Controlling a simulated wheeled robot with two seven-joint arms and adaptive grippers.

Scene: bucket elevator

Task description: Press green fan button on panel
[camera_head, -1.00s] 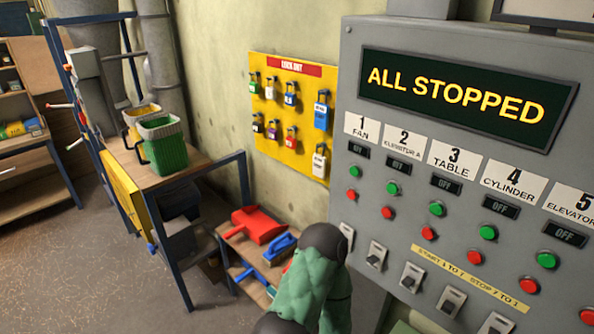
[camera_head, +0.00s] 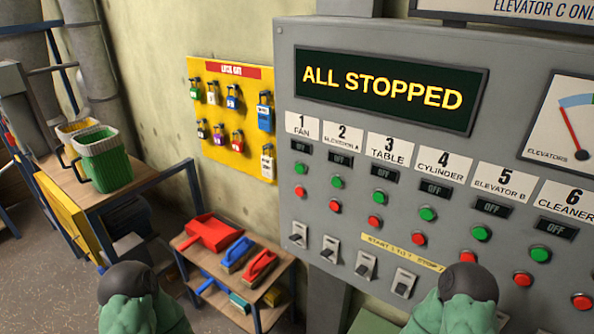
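The grey control panel (camera_head: 283,95) fills the right half of the head view. Its screen (camera_head: 385,88) reads "ALL STOPPED". The fan column is the leftmost, under the label "1 FAN" (camera_head: 302,125). Below that label are a small dark display (camera_head: 301,147), the green fan button (camera_head: 300,168) and a red button (camera_head: 301,191). Nothing covers or touches the green fan button. Green-covered parts of my two arms show at the bottom edge, one left and one right. Neither gripper can be seen.
More button columns continue rightward, with toggle switches (camera_head: 329,249) along the lower panel. A yellow lockout board (camera_head: 198,110) hangs on the wall left of the panel. Below it, a low shelf (camera_head: 266,286) holds a red dustpan (camera_head: 214,233) and brushes. A bench with bins stands left.

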